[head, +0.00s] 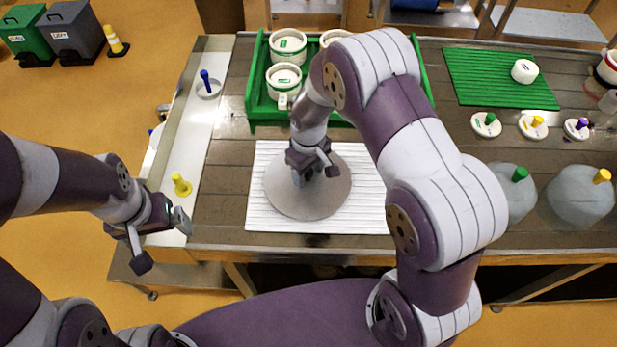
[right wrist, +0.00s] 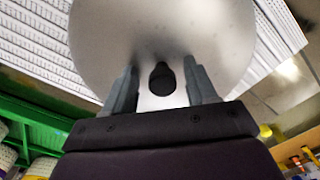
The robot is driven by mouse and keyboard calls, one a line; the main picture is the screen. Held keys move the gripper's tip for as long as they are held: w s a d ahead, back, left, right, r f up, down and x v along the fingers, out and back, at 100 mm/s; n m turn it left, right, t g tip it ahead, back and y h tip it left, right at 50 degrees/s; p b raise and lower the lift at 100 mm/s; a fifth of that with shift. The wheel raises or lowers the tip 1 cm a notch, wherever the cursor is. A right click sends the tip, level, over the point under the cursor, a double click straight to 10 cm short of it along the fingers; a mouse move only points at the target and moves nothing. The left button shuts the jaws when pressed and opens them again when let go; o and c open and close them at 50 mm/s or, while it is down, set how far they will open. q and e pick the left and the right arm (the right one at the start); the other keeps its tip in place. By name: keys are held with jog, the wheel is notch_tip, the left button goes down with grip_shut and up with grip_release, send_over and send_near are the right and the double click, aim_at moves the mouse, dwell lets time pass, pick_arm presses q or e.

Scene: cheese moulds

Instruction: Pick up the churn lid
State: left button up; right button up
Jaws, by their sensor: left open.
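The churn lid (head: 310,205) is a round grey metal disc lying flat on a white ribbed mat (head: 263,222). In the right wrist view the lid (right wrist: 160,30) fills the top middle, with a dark knob (right wrist: 161,78) at its centre. My right gripper (head: 302,178) is over the lid and hides the knob in the head view. In the right wrist view my right gripper (right wrist: 161,88) is open, its fingers on either side of the knob with a gap to each. My left gripper (head: 160,232) is open and empty at the table's left end.
A green tray (head: 254,92) with white moulds (head: 284,80) stands behind the lid. A yellow plunger-like piece (head: 181,184) stands near my left gripper. Grey domes (head: 580,198), small round lids (head: 486,125) and a green mat (head: 480,80) are at the right.

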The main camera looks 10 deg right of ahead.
jog(key=shift+s+a+r, duration=0.1)
jog(key=shift+a, duration=0.1)
grip_shut()
jog(key=shift+d, duration=0.1)
